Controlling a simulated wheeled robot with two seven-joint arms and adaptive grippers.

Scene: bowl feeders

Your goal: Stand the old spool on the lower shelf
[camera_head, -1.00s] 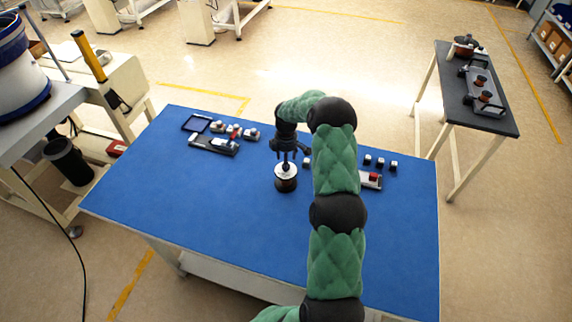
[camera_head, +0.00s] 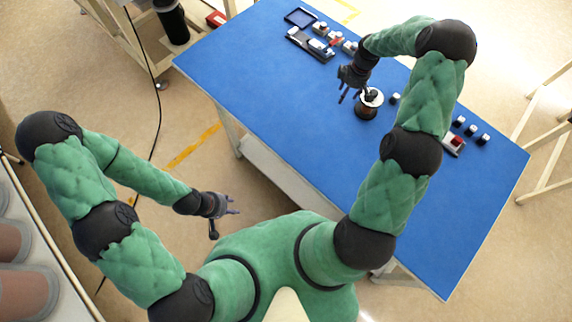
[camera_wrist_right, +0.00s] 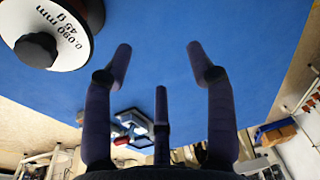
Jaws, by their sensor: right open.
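The spool (camera_head: 367,110) stands upright on the blue table, with a white top flange and a dark hub. My right gripper (camera_head: 346,97) is just left of the spool in the head view, fingers spread and empty. Its open fingers show in the wrist view (camera_wrist_right: 160,62), with the spool outside them. My left gripper (camera_head: 228,208) hangs off the table's near side, fingers apart and empty. I cannot make out the lower shelf for certain.
The blue table (camera_head: 290,120) has wide bare room left of and in front of the spool. A dark tray (camera_head: 310,43) and small parts lie at its far left. Several small dark blocks (camera_head: 471,130) lie to the right. Peach cylinders (camera_head: 22,290) stand at the lower left.

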